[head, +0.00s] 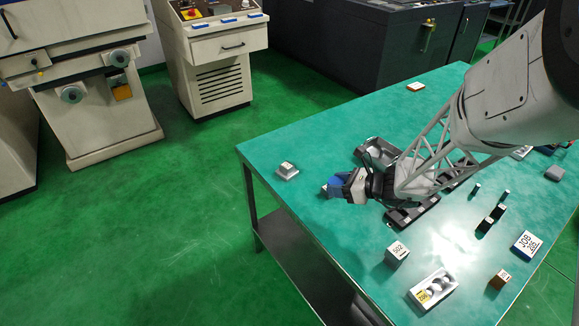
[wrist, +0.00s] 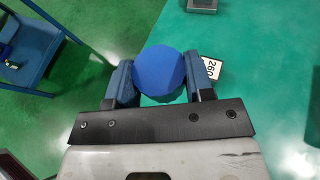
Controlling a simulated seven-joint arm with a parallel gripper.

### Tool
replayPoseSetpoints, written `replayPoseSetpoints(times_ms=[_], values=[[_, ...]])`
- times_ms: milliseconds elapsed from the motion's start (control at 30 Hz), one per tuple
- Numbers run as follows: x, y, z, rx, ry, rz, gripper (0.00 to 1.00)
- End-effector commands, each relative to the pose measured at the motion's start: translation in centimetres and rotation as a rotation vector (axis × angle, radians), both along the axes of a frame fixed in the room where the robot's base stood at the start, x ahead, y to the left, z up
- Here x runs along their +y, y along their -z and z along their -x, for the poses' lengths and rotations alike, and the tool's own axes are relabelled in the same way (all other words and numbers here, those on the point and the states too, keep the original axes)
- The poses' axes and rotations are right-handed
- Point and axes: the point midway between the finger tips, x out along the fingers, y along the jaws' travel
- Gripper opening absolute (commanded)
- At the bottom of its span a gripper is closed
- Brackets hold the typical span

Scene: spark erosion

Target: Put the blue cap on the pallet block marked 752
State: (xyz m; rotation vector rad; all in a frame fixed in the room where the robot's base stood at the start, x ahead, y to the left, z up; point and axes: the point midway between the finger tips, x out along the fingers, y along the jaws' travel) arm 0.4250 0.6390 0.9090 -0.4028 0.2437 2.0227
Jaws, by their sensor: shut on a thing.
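My gripper (head: 352,188) is shut on the blue cap (wrist: 160,74), a round cap held between the two fingers (wrist: 161,90). The cap also shows in the head view (head: 338,186), held out at the left part of the green table. A block marked 260 (wrist: 211,68) is partly hidden behind the cap and right finger in the wrist view. A grey block with a pale label (head: 287,170) stands near the left table edge; its number is too small to read, and it seems to show at the wrist view's top edge (wrist: 203,4). I cannot make out 752 on any block.
A grey block marked 502 (head: 397,254), a brown block (head: 500,279), a tray of round pieces (head: 433,289) and a JOB sign (head: 526,244) stand at the front right. A dark tray (head: 411,214) lies below my arm.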

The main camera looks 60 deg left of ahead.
Motion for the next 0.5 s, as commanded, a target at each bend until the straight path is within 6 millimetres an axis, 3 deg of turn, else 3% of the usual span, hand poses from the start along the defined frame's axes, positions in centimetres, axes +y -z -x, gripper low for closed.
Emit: replayPoseSetpoints(times_ms=[200,500], values=[[3.9,0.2,3.8,-0.001,-0.051,-0.001,0.26],[7.3,0.4,7.5,0.001,-0.095,-0.001,0.26]])
